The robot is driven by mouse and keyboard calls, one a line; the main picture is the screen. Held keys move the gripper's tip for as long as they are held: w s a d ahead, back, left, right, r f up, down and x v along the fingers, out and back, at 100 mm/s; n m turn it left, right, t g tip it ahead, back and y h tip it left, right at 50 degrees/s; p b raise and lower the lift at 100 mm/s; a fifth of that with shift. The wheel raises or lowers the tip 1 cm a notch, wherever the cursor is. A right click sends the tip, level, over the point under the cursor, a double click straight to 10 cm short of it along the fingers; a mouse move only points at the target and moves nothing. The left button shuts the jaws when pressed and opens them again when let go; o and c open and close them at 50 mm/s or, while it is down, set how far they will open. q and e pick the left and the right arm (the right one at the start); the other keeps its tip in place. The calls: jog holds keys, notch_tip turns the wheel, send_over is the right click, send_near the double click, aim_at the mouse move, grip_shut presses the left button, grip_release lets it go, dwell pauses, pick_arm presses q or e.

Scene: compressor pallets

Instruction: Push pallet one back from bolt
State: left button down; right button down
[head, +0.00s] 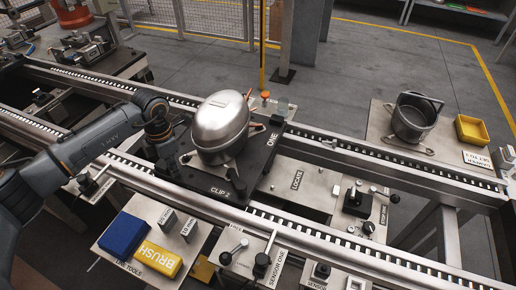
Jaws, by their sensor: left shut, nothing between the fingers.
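Pallet one is a dark plate (258,166) marked ONE and CLIP 2, resting across the two conveyor rails. A silver domed compressor (222,122) stands upright on it. My left gripper (163,141) is shut and empty at the pallet's left side, pointing down. Its fingertips are dark against dark parts, so I cannot tell whether they touch the pallet. A small post with an orange top (265,97) stands at the pallet's far side. I cannot make out which part is the bolt. My right gripper is out of view.
A metal pot (414,118) and yellow bin (472,131) stand at back right.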

pick_arm(q)
notch_tip(320, 180, up, 9)
jog(key=p, duration=0.4)
jog(key=shift+a+p, duration=0.15)
jog(key=shift+p, duration=0.25)
jog(key=shift+w, duration=0.1)
